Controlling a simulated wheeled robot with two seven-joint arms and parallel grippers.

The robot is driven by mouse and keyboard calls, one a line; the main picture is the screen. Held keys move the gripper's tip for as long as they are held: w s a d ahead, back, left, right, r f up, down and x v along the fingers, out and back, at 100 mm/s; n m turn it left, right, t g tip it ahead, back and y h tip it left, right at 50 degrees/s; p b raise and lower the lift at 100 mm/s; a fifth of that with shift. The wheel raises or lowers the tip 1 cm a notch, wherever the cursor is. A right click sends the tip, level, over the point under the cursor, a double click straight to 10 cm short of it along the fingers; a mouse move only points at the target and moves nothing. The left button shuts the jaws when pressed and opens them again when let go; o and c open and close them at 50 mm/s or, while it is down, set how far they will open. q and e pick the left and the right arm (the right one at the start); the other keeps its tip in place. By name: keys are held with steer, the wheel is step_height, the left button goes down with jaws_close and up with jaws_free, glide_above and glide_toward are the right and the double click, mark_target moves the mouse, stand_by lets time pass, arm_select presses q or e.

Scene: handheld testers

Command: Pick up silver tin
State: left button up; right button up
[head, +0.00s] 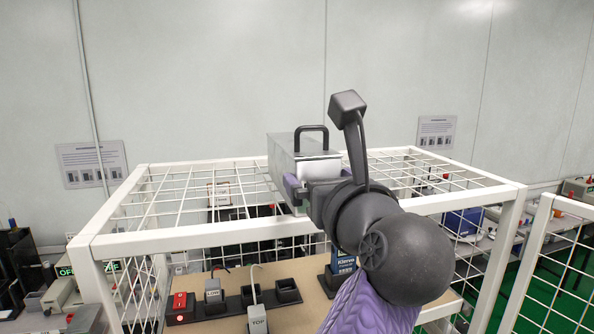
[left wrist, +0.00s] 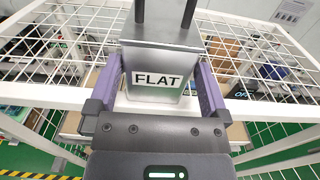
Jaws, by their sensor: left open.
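The silver tin (head: 283,153) is a metal box with a black handle on top, upright on the white wire-mesh top of the rack. In the left wrist view the tin (left wrist: 160,38) has a front label reading FLAT. My left gripper (head: 314,182) is at the tin's near end. In the left wrist view the purple fingers of this gripper (left wrist: 157,80) are open, one on each side of the tin's front. Whether either finger touches the tin I cannot tell. My arm hides part of the tin's right side in the head view. My right gripper is not in view.
The white rack frame (head: 200,237) has mesh top and sides. Below it a wooden board (head: 300,312) carries black holders, a red switch item (head: 180,303), testers labelled LOW (head: 213,290) and TOP (head: 258,320), and a blue Kleron box (head: 342,264). Space above the mesh is mostly clear.

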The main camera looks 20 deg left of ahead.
arm_select(q)
steer(key=p+x, duration=0.2)
steer(key=x, duration=0.2)
steer(key=shift+w+a+r, duration=0.15)
steer(key=shift+w+a, duration=0.05)
steer(key=shift+a, duration=0.1)
steer(key=shift+w+a, duration=0.1)
steer(key=shift+w, duration=0.05)
steer(key=shift+c, duration=0.3)
jaws_close()
